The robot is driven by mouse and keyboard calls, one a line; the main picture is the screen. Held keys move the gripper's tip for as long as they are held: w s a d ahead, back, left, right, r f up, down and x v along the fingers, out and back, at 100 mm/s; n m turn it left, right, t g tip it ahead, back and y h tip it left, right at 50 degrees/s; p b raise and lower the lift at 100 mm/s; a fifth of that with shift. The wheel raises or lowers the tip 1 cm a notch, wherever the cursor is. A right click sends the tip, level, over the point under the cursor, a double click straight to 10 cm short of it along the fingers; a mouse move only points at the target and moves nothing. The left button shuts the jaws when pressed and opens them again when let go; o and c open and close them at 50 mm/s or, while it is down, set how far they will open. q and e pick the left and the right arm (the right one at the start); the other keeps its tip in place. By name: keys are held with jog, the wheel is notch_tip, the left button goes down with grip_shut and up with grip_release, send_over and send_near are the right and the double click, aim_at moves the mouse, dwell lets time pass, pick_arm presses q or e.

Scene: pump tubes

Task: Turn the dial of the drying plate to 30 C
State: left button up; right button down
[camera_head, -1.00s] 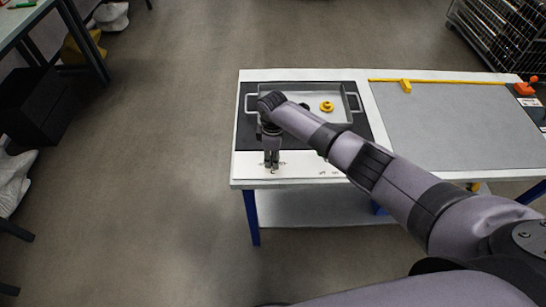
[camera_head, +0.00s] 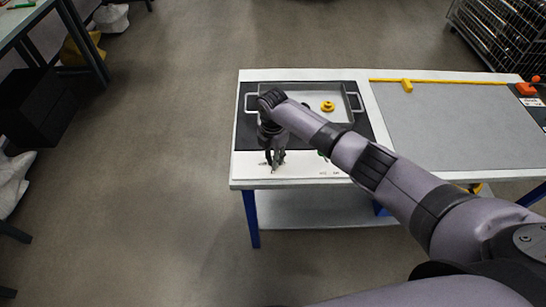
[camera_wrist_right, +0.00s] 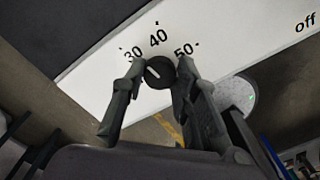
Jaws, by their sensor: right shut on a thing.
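The drying plate (camera_head: 243,137) is a dark plate at the left of the table, with a white control strip (camera_head: 305,168) along its front. The dial is a small round black knob (camera_wrist_right: 159,72) on that strip, beneath the printed 30, 40 and 50 in the right wrist view. A pale line on the knob points up and left, toward the 30 side; its exact reading is unclear. My right gripper (camera_head: 275,168) points down at the strip; its fingers, also in the right wrist view (camera_wrist_right: 157,78), are shut on the dial from both sides. My left gripper is out of view.
A grey metal tray (camera_head: 352,101) with handles rests on the drying plate and holds a yellow part (camera_head: 327,106). A grey mat (camera_head: 455,125) covers the table's right side, with a yellow bar along its back. My right arm crosses above the table.

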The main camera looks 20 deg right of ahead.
jog(key=shift+n+b, duration=0.4)
jog(key=shift+n, duration=1.5)
jog(key=shift+r, duration=0.1)
jog(key=c, duration=1.2)
grip_release()
jog(key=shift+c, duration=0.2)
jog(key=shift+r, duration=0.25)
notch_tip(320, 180, up, 11)
jog(key=shift+r, duration=0.2)
